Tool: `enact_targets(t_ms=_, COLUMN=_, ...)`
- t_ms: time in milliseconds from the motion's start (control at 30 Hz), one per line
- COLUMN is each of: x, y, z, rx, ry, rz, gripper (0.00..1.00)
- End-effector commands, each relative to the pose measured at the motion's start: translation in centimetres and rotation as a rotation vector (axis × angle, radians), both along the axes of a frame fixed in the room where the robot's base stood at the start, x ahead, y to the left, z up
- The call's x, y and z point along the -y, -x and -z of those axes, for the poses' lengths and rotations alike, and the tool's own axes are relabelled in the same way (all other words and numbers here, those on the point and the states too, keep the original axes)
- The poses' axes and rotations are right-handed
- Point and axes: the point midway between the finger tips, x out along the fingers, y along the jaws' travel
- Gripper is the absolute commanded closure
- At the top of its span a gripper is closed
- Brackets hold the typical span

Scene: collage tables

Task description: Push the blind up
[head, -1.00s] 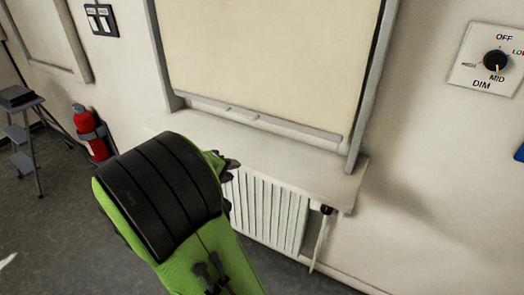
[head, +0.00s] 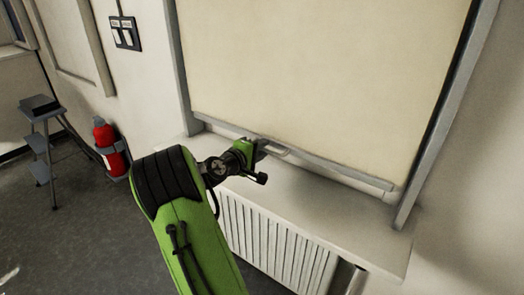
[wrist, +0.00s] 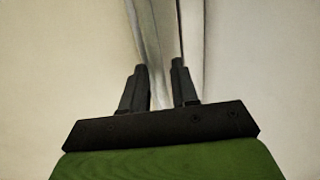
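The cream blind (head: 320,75) is pulled down in its grey window frame, with its bottom bar (head: 340,172) just above the sill. A small handle (head: 277,150) sits on the bar. My gripper (head: 262,146) is at the bar, just left of the handle. In the wrist view, the two dark fingers of my gripper (wrist: 160,68) stand apart, with a grey strip (wrist: 163,30), seemingly the bar, running between and beyond them. I cannot tell whether the fingers touch it. The handle is not clearly visible in the wrist view.
The window sill (head: 310,200) juts out below the blind, above a white radiator (head: 275,240). A red fire extinguisher (head: 110,148) and a grey step stool (head: 42,140) stand at the left. A switch panel (head: 125,33) is on the wall.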

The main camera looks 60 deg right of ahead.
Motion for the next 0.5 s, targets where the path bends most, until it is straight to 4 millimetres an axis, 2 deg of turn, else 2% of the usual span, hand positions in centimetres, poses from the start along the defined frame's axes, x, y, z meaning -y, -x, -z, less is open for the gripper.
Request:
enact_targets(t_ms=100, x=0.62, y=0.1, z=0.15, rx=-0.001, ry=-0.001, rz=0.0, gripper=0.71)
enact_targets(t_ms=300, x=0.64, y=0.08, z=0.13, rx=-0.001, ry=-0.001, rz=-0.001, gripper=0.71)
enact_targets(t_ms=367, x=0.63, y=0.09, z=0.12, rx=0.0, ry=-0.001, rz=-0.001, gripper=0.79)
enact_targets(t_ms=500, x=0.62, y=0.09, z=0.12, rx=0.0, ry=-0.001, rz=-0.001, gripper=1.0)
